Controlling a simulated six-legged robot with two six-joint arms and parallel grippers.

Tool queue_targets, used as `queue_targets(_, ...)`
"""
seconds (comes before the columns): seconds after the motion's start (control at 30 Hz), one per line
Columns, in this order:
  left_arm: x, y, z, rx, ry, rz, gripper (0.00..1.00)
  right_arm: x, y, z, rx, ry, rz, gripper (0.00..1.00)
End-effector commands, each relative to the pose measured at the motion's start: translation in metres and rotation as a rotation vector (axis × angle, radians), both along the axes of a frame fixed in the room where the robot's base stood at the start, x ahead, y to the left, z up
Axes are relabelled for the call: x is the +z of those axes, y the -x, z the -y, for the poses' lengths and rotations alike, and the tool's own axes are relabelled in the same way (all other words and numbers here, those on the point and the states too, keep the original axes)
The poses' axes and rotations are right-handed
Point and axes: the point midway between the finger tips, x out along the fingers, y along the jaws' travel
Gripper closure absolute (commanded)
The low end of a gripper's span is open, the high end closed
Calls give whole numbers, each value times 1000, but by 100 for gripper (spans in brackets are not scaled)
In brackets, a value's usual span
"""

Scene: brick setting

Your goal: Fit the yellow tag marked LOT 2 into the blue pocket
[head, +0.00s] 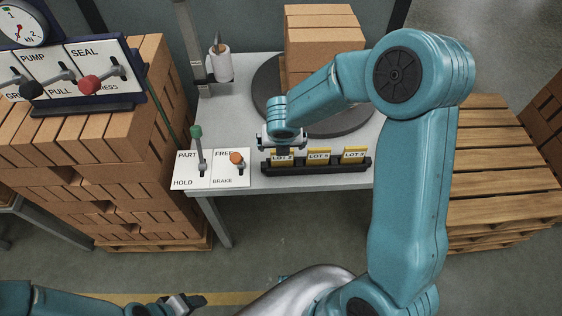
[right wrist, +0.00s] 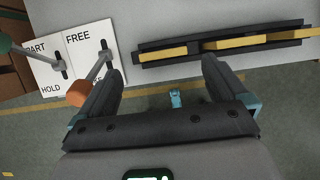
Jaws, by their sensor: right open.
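The yellow tag marked LOT 2 (head: 282,157) stands at the left end of a dark rack (head: 316,169) at the table's front edge. Its top edge also shows in the right wrist view (right wrist: 163,54). My right gripper (head: 281,148) is over this tag in the head view. In the right wrist view my right gripper (right wrist: 162,66) is open, with nothing between its fingers and the tag just beyond the fingertips. My left gripper (head: 187,302) is low at the bottom left, over the floor; its jaws are unclear. I cannot make out a blue pocket in either view.
Tags LOT 5 (head: 318,156) and LOT 3 (head: 354,155) share the rack. Left of it, a green-knobbed lever (head: 197,145) and an orange-knobbed lever (head: 237,159) rise from a white panel. A dark turntable (head: 345,122) with stacked bricks (head: 318,30) stands behind.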

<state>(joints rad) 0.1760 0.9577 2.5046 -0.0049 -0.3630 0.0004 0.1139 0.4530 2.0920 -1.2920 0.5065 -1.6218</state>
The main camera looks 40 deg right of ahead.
Motion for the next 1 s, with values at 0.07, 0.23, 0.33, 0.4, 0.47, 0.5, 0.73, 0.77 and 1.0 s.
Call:
queue_targets(0.07,-2,0,0,0,0,0,38,-6,-2,0,0,-1,0,0)
queue_targets(0.23,-7,0,0,0,0,0,38,-25,-5,4,1,-1,-3,0)
queue_targets(0.33,-10,0,0,0,0,0,38,-42,-7,7,2,-2,-3,0)
queue_targets(0.4,-12,0,0,0,0,0,38,-49,-11,9,3,-2,-1,0)
queue_targets(0.47,-12,0,0,0,0,0,38,-54,-13,10,3,-1,0,0)
queue_targets(0.5,-12,0,0,0,0,0,38,-55,-14,10,3,-1,0,0)
queue_targets(0.73,-12,0,0,0,0,0,38,-56,-15,11,3,-1,1,0)
queue_targets(0.77,-12,0,0,0,0,0,38,-56,-15,11,3,-1,1,10)
queue_targets(1.0,-12,0,0,0,0,0,38,-56,-15,11,3,-1,1,72)
